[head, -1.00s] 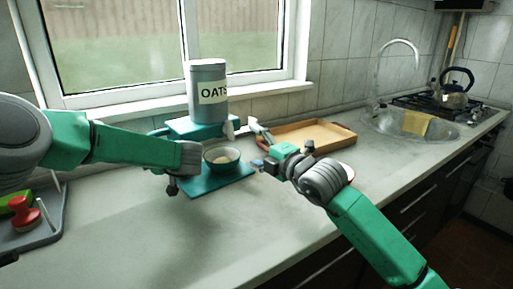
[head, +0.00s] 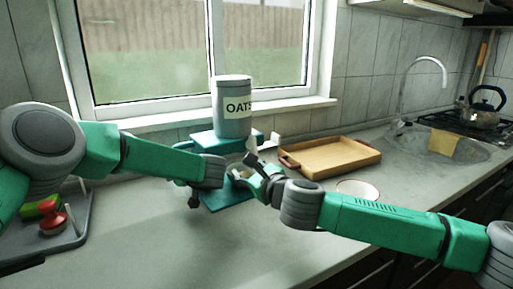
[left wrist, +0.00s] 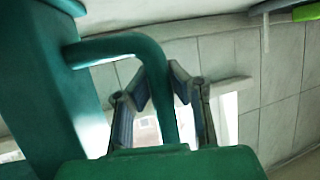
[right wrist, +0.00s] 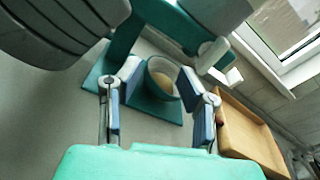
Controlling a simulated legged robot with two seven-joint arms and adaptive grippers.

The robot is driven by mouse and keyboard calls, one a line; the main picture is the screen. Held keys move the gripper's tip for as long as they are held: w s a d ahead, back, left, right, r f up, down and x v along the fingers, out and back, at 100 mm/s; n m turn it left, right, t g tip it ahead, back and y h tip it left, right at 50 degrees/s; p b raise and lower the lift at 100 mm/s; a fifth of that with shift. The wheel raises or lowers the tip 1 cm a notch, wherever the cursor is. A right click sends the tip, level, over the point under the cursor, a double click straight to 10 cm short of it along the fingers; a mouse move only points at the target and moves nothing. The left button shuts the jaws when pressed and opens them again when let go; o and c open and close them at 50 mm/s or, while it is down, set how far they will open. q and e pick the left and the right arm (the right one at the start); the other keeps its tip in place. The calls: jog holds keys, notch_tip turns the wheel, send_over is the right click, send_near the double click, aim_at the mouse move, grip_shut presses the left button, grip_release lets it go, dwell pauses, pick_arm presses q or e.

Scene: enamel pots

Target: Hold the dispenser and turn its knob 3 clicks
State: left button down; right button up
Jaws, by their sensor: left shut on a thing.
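The dispenser is a grey canister labelled OATS (head: 232,105) on a teal stand (head: 213,143) by the window. In the left wrist view its teal handle (left wrist: 150,52) runs between my left gripper's fingers (left wrist: 160,75), which are shut on it. A pale knob-like part (right wrist: 212,54) sticks out of the stand in the right wrist view. My right gripper (right wrist: 160,72) is open and empty, in front of the stand and apart from the knob. A teal bowl with pale contents (right wrist: 163,78) stands on the stand's base (right wrist: 152,109); my right gripper mostly hides it in the head view.
A wooden tray (head: 330,157) lies right of the dispenser, with a pale round dish (head: 357,189) in front. Sink, tap and kettle (head: 483,108) are far right. The front counter is clear.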

jog(key=a+n, duration=0.1)
jog(key=n, duration=0.4)
jog(key=n+y, duration=0.2)
jog(key=n, duration=2.7)
send_near(256, 145)
jog(key=shift+t, duration=0.3)
jog(key=x, duration=0.9)
jog(key=shift+w+a+f, duration=0.25)
jog(key=shift+a, duration=0.15)
grip_shut()
